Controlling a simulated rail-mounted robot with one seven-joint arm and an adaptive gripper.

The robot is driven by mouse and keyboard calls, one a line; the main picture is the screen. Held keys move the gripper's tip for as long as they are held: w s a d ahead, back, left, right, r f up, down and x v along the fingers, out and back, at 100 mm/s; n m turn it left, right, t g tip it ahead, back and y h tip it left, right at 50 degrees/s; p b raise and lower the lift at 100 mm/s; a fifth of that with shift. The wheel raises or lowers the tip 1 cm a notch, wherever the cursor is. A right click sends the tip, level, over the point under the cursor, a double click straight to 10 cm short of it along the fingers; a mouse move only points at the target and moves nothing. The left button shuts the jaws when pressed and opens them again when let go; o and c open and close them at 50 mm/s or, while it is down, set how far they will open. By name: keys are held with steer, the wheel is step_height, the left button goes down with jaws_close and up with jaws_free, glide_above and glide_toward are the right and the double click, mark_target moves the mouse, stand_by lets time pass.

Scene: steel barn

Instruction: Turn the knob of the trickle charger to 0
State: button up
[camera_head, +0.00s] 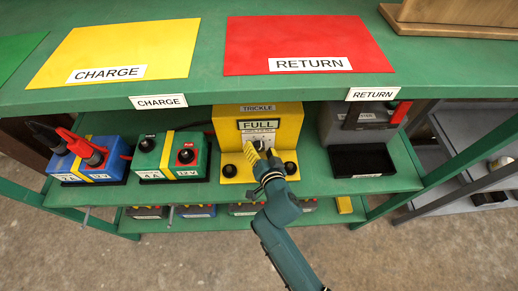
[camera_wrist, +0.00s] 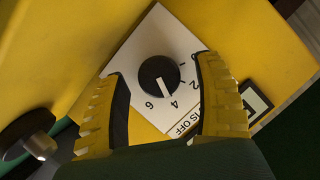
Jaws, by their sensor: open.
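The trickle charger (camera_head: 284,116) is a yellow box on the middle shelf, marked TRICKLE, with a FULL label on its front. Its black knob (camera_wrist: 158,75) sits on a white dial plate (camera_wrist: 150,38) in the wrist view. In the head view my gripper (camera_head: 260,152) covers much of the dial.
Black terminals (camera_head: 229,170) stand at the charger's base. A green 12V battery (camera_head: 170,157) and a blue one (camera_head: 90,160) stand left. A grey unit with a black tray (camera_head: 360,160) stands right. The green upper shelf (camera_head: 205,90) overhangs them. More batteries sit below.

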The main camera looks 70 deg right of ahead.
steer(key=shift+w+d+f, duration=0.15)
steer(key=shift+w+d, duration=0.05)
steer(key=shift+d, duration=0.1)
steer(key=c, duration=1.2)
